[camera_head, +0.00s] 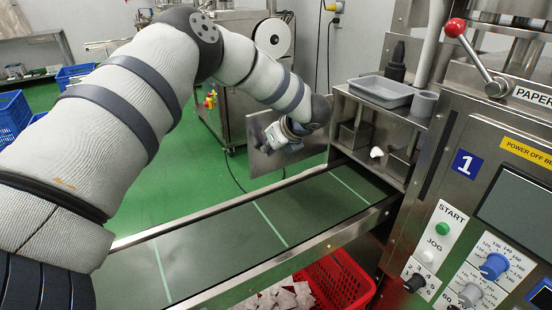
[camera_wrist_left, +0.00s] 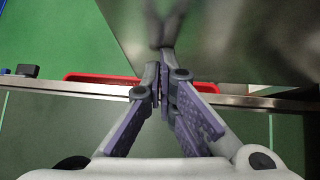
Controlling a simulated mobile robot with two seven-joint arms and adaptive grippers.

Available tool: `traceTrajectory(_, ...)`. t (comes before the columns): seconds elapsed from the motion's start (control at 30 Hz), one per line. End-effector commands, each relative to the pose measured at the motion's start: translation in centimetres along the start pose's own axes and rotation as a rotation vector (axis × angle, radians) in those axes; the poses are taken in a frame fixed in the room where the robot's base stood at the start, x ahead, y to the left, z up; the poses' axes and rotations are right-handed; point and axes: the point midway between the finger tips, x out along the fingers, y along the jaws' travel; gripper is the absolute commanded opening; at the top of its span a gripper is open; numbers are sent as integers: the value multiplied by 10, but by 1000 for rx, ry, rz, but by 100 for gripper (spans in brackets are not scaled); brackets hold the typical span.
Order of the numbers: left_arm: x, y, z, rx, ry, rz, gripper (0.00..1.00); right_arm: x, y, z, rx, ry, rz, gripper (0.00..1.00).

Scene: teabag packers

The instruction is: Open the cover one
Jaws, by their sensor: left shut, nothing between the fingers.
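The cover (camera_head: 259,165) is a thin shiny metal panel standing out to the left of machine 1's front, above the far edge of the conveyor. In the left wrist view the cover (camera_wrist_left: 250,40) fills the upper right and mirrors my fingers. My left gripper (camera_head: 272,137) is at the cover, its fingers partly hidden by the wrist. In the left wrist view my left gripper (camera_wrist_left: 163,68) is shut and empty, its tips close to the panel. I cannot tell whether they touch it. My right gripper is not in view.
The green conveyor (camera_head: 222,246) runs below my left arm into the machine. A red basket (camera_head: 340,284) stands beneath it, near white packets. The machine has a number 1 label (camera_head: 466,164), a red-knobbed lever (camera_head: 474,50) and a grey tray (camera_head: 381,91). Blue crates (camera_head: 12,117) stand at left.

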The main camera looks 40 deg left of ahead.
Motion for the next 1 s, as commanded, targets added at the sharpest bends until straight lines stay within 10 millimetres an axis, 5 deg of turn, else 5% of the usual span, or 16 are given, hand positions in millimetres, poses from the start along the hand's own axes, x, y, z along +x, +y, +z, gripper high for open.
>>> traceTrajectory(0.4,32,1,33,75,0,-77,0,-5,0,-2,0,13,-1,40)
traceTrajectory(1.0,36,0,36,94,0,-94,0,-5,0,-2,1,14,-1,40)
